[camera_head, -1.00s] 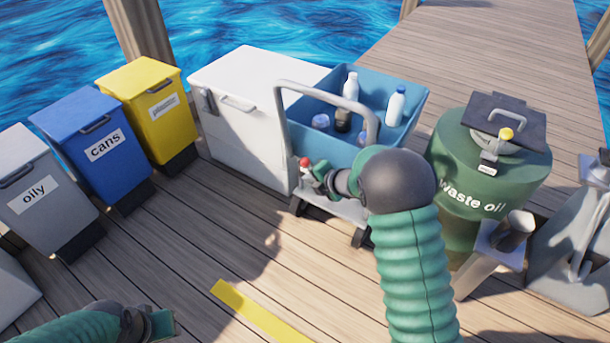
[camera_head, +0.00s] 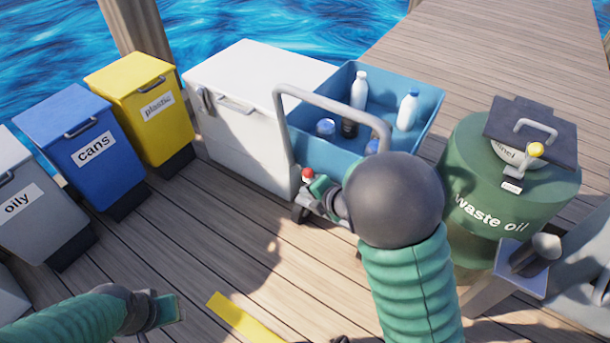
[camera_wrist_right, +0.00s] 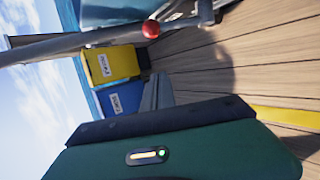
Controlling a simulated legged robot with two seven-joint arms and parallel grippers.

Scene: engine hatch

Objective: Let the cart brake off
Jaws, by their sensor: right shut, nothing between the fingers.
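The cart carries a blue tub (camera_head: 345,160) and has a bent grey tube handle (camera_head: 325,103). A small red knob (camera_head: 307,174) sits low on the cart, below the handle's left leg. The red knob also shows in the right wrist view (camera_wrist_right: 150,28), beyond my fingers and near a grey bar. My right gripper (camera_head: 318,188) is shut and empty, just right of and below the knob; contact cannot be told. My right forearm hides part of the cart. My left gripper (camera_head: 166,310) is low at the left, away from the cart; its jaw opening is unclear.
A white box (camera_head: 250,75) stands left of the tub, which holds several bottles. A green waste oil drum (camera_head: 500,215) stands right of my arm. Yellow (camera_head: 150,115), blue (camera_head: 85,150) and grey (camera_head: 25,215) bins line the left. The deck in front is mostly clear.

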